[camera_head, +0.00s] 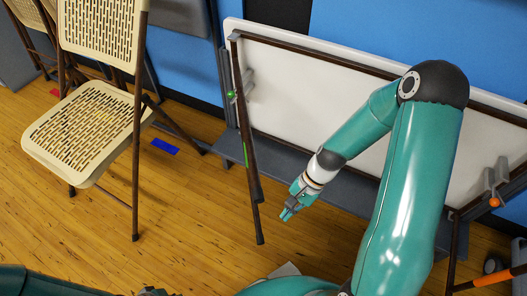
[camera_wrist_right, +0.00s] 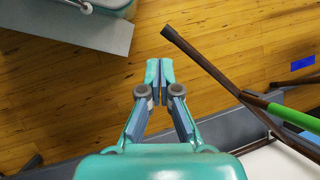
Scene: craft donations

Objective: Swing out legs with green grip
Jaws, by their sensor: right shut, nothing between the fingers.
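A white folding table (camera_head: 300,85) stands on its side, its underside facing me. A dark brown leg pair with a green grip (camera_head: 246,155) hangs at its left end, the feet reaching out over the floor. The green grip also shows at the right of the right wrist view (camera_wrist_right: 293,117). My right gripper (camera_head: 285,215) is shut and empty, just right of the legs' lower ends and apart from them. In the right wrist view my fingertips (camera_wrist_right: 160,64) point at the floor, left of the leg.
A beige folding chair (camera_head: 88,125) stands open on the left. Orange-marked legs (camera_head: 495,202) are at the table's right end. A grey ledge (camera_head: 350,190) runs below the table. Blue tape (camera_head: 165,146) lies on the wooden floor. The floor left of the legs is clear.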

